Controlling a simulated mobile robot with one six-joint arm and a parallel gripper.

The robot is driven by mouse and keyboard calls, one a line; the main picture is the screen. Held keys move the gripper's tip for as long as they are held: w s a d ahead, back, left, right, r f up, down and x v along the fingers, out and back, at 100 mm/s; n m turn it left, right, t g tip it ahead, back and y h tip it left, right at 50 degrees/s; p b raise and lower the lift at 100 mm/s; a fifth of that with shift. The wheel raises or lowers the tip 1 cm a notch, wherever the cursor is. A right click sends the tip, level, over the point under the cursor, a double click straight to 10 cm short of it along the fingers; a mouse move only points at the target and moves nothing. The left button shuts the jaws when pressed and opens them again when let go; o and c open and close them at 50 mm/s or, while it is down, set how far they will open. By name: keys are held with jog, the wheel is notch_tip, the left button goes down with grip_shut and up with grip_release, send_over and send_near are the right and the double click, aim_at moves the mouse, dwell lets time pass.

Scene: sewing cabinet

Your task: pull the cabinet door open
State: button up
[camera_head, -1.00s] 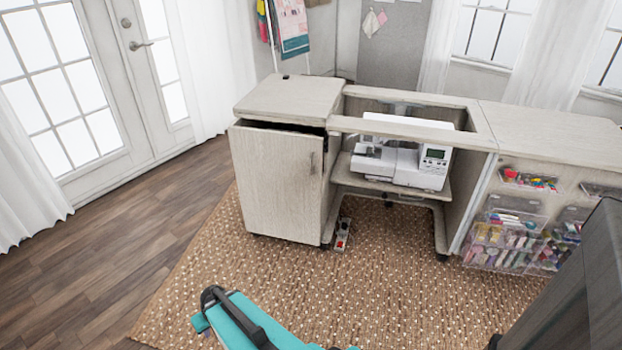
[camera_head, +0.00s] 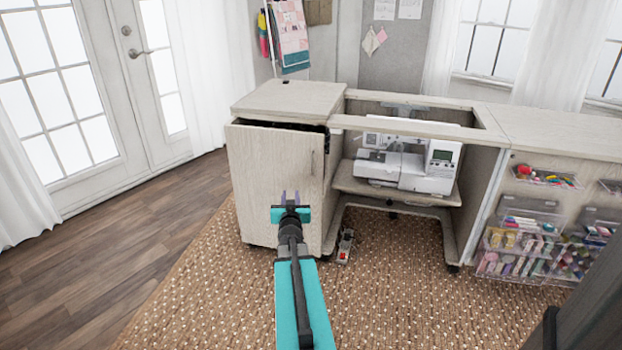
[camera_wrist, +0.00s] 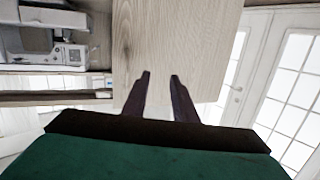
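The cabinet door (camera_head: 265,180) is pale wood and upright on the left cabinet. A dark gap shows between its top edge and the cabinet top (camera_head: 290,98). Its small vertical handle (camera_head: 313,162) is near the door's right edge. My gripper (camera_head: 290,195) is in front of the door, lower than the handle and left of it. In the wrist view the two dark fingers of my gripper (camera_wrist: 160,76) are apart with nothing between them. The door's wood panel (camera_wrist: 185,40) lies beyond them. I cannot make out the handle in that view.
A white sewing machine (camera_head: 408,165) stands on a shelf right of the door. A foot pedal (camera_head: 345,246) lies on the woven rug (camera_head: 200,300) below. Clear organizers with supplies (camera_head: 520,240) hang at the right. The floor left of the cabinet is free.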

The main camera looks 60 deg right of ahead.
jog(key=s+d+r+m+g+h, duration=0.1)
jog(key=s+d+r+h, duration=0.1)
jog(key=s+d+r, duration=0.1)
jog(key=shift+s+d+r+m+b, duration=0.3)
jog(key=shift+s+d+b, duration=0.15)
jog(key=shift+s+d, duration=0.45)
jog(key=shift+f, duration=0.1)
jog(key=b+x, duration=0.2)
jog(key=x, duration=1.1)
jog(key=shift+d+b, duration=0.3)
jog(key=shift+d, duration=0.05)
jog(key=shift+w, duration=0.1)
grip_shut()
dwell(1.0)
